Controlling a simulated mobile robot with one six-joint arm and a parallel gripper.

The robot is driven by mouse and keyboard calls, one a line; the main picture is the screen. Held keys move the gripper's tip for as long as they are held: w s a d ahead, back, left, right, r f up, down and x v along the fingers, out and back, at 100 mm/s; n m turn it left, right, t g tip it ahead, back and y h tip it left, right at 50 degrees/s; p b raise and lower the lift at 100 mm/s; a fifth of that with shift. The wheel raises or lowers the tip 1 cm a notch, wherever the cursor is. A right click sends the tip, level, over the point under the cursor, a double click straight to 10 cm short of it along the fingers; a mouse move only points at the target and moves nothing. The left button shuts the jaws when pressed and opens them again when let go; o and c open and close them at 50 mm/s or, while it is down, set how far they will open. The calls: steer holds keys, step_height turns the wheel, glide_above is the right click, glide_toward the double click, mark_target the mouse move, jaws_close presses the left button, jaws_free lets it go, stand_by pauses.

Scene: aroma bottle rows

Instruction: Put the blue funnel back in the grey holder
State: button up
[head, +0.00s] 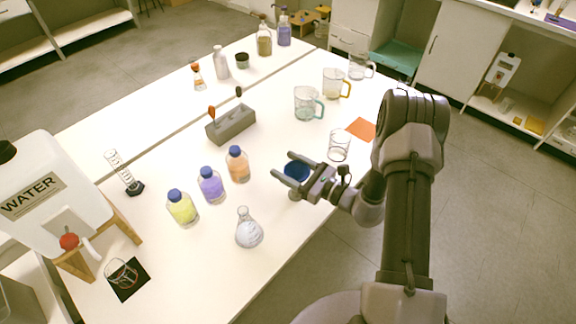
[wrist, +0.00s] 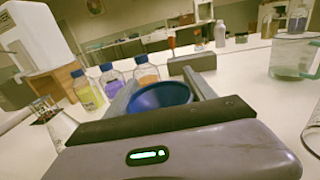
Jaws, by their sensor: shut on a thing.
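The blue funnel (head: 297,172) is between the fingers of my gripper (head: 283,175), which is shut on it. In the wrist view the blue funnel (wrist: 160,96) shows its wide mouth facing up, and its lower part is hidden by the gripper body. The grey holder (head: 231,124) is a long block on the table, beyond the funnel and to its upper left. An orange-topped item and a dark-topped item stand at it. In the wrist view the grey holder (wrist: 192,63) is straight ahead, past the fingertips.
Blue-capped bottles of yellow (head: 182,209), purple (head: 210,186) and orange (head: 238,166) liquid stand left of the gripper. A flask (head: 248,230) is nearer the front. A clear beaker (head: 339,146) and a green-tinted jug (head: 307,104) stand to the right. Table between funnel and holder is clear.

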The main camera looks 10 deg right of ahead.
mark_target(295, 178)
steer(key=shift+f+b, duration=1.5)
steer(key=shift+f, duration=0.35)
steer(key=o, duration=1.4)
steer(key=shift+s+d, duration=0.1)
steer(key=p+v, duration=0.4)
steer(key=v, duration=1.3)
steer(key=shift+d, duration=0.15)
